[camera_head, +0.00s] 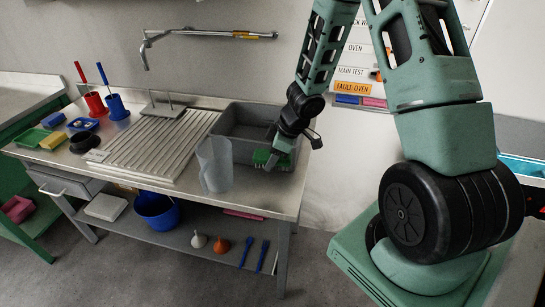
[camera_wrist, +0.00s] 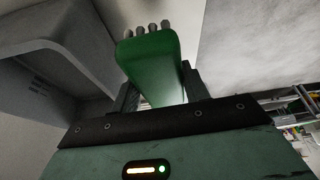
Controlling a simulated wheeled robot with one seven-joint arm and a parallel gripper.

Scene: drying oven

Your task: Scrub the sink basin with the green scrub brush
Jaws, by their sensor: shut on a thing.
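The green scrub brush (camera_head: 262,157) is at the front right part of the grey sink basin (camera_head: 236,146) in the head view. My gripper (camera_head: 283,150) is shut on the brush at the basin's right side. In the wrist view the brush (camera_wrist: 150,62) stands out between the fingers of my gripper (camera_wrist: 160,95), with pale bristle tufts at its far end. The grey basin wall (camera_wrist: 60,50) is to the left in that view. Whether the bristles touch the basin cannot be told.
A clear pitcher (camera_head: 214,164) stands at the basin's front left. A ribbed drainboard (camera_head: 155,143) lies to the left. A faucet (camera_head: 147,50) reaches out from the wall above. Red (camera_head: 95,105) and blue (camera_head: 117,107) holders, a blue tray (camera_head: 83,124) and sponges are farther left.

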